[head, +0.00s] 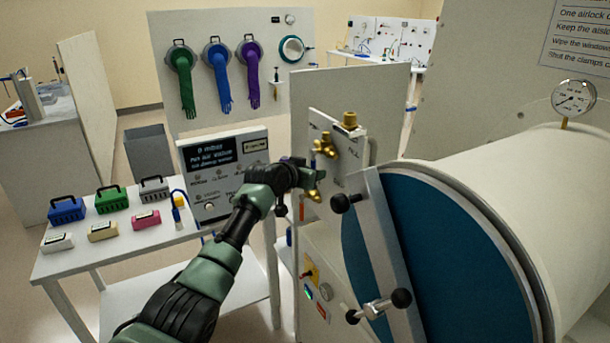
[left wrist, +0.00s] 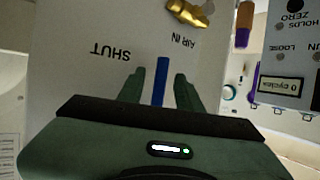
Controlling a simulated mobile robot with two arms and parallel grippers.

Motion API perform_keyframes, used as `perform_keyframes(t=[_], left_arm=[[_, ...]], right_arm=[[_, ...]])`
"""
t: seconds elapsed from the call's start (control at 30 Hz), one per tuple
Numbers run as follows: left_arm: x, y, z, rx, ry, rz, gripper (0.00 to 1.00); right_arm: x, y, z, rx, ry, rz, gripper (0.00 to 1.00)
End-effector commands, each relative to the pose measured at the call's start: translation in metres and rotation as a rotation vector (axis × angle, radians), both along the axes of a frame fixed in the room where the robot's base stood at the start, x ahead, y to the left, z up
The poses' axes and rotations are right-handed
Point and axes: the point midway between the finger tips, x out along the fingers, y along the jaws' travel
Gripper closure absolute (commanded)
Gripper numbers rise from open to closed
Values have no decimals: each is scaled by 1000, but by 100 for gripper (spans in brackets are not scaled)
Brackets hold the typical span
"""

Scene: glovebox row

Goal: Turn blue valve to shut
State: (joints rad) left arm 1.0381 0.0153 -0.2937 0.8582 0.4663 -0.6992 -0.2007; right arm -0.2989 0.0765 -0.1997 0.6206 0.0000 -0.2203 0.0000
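The blue valve's handle (left wrist: 161,80) shows in the left wrist view as a straight blue bar pointing up the picture, on a pale panel (left wrist: 85,25). The panel carries upside-down labels reading SHUT, left of the handle, and AIR IN, right of it. My left gripper (left wrist: 159,88) is open, with one finger on each side of the blue handle and a visible gap on both sides. My right gripper is in neither view.
Brass fittings (head: 326,146) stick out of the panel just above my gripper. The big round chamber door (head: 435,260) with its clamp bar (head: 385,250) and black knobs stands close on the right.

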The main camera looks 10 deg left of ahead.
Motion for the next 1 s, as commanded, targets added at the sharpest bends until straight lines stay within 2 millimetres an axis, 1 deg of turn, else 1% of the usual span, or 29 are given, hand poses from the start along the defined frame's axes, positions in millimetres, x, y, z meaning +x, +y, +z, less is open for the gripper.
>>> perform_keyframes(t=[0.3,0.5,0.7,1.0], left_arm=[[-34,14,13,1,-2,1,65],[-52,20,21,0,-1,2,65],[-58,22,24,1,1,2,65],[-58,22,24,1,1,2,65]], right_arm=[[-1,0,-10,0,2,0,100],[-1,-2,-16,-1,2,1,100],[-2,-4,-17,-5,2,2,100],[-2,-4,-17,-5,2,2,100]])
